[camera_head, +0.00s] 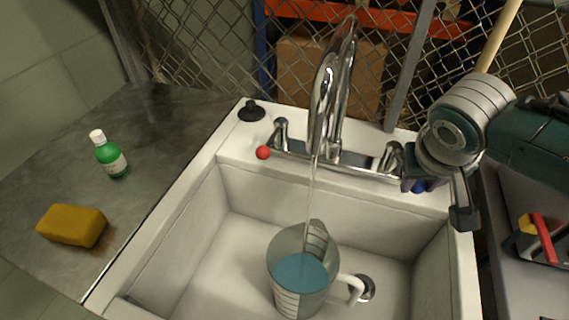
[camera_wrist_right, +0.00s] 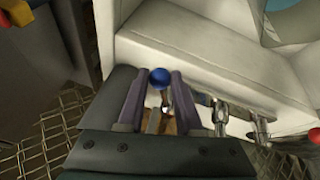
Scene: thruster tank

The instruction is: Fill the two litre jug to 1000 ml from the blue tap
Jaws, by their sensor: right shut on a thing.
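The clear jug (camera_head: 288,249) stands upright in the sink under the faucet spout (camera_head: 324,110), its white handle to the right. A thin stream of water (camera_head: 312,193) falls from the spout into it. Bluish water (camera_head: 300,272) lies in the jug; I cannot read the level against the marks. My right gripper (camera_head: 436,194) is at the right tap, shut on its blue knob (camera_head: 418,187). The blue knob (camera_wrist_right: 160,78) shows between the fingers of my right gripper (camera_wrist_right: 158,98) in the wrist view. The red-knobbed tap (camera_head: 263,152) is on the left. My left gripper is out of view.
A black stopper (camera_head: 251,111) sits on the sink's back left corner. A green bottle (camera_head: 110,155) and a yellow sponge (camera_head: 72,226) are on the left counter. The drain (camera_head: 366,289) is right of the jug. A wire mesh fence (camera_head: 215,50) stands behind.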

